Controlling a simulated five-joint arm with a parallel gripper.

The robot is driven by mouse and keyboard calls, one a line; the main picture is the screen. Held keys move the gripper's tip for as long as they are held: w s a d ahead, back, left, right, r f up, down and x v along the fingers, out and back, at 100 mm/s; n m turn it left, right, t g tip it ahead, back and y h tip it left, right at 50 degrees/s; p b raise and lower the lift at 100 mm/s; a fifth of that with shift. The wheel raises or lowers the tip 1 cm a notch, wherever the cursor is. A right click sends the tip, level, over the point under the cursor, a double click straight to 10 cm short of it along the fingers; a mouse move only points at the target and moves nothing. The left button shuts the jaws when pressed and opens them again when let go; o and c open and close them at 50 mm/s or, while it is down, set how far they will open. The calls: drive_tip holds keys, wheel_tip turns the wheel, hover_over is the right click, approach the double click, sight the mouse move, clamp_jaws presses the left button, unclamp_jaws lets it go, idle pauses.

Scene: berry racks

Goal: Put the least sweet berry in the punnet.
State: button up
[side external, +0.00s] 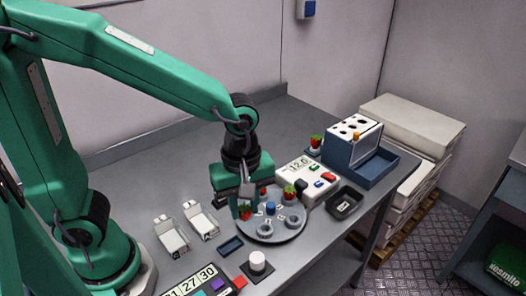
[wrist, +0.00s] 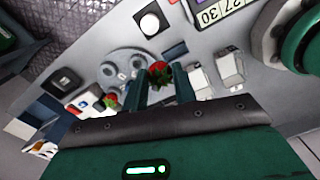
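A red berry (side external: 245,212) with a green crown is between the fingertips of my gripper (side external: 243,205), low at the left edge of a round grey turntable (side external: 268,238). The wrist view shows this berry (wrist: 158,70) filling most of the gap between the fingers (wrist: 161,76); whether they press on it cannot be told. A second berry (side external: 290,191) is at the turntable's far side, with another (side external: 262,191) partly hidden behind my gripper. A berry (side external: 316,141) stands by the blue bin.
A white device (side external: 306,181) reading 12.0 with coloured buttons stands behind the turntable. A blue bin (side external: 372,168) with a white holed rack (side external: 353,130) is at the far right. Two white holders (side external: 172,238), a small blue tray (side external: 231,246) and a white knob (side external: 257,261) are in front.

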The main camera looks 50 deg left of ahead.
drive_tip(key=shift+a, duration=0.1)
drive_tip(key=s+a+f+n, duration=0.1)
drive_tip(key=a+n, duration=0.3)
drive_tip(key=a, duration=0.4)
drive_tip(key=s+a+f+n, duration=0.2)
drive_tip(key=a+f+n, duration=0.2)
drive_tip(key=a, duration=0.4)
drive_tip(key=shift+a+n, duration=0.3)
drive_tip(key=shift+n, duration=0.2)
drive_tip(key=shift+s+f, duration=0.1)
drive_tip(key=shift+f, duration=0.05)
drive_tip(key=shift+f, duration=1.65)
